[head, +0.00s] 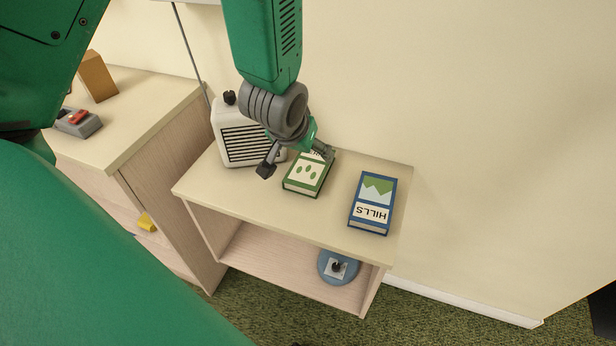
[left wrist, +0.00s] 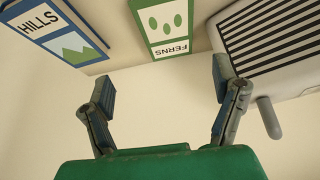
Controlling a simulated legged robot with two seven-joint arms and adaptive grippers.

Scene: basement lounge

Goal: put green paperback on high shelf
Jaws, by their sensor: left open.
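The green paperback (head: 308,180), with a cream cover panel and leaf shapes, lies flat on the top board of a low pale wood shelf unit (head: 240,198). In the left wrist view the green paperback (left wrist: 165,25) shows the word FERNS and lies beyond the fingertips. My left gripper (head: 297,161) is open and empty, over the back end of the book in the head view and partly hiding it. The fingers (left wrist: 161,92) are spread wide in the left wrist view. My right gripper is not in view. I cannot identify a high shelf for certain.
A blue HILLS book (head: 373,203) lies right of the green one. A white radio (head: 240,140) stands close on the left. A blue round object (head: 338,267) sits on the lower board. A cabinet (head: 150,95) stands left; the wall is behind.

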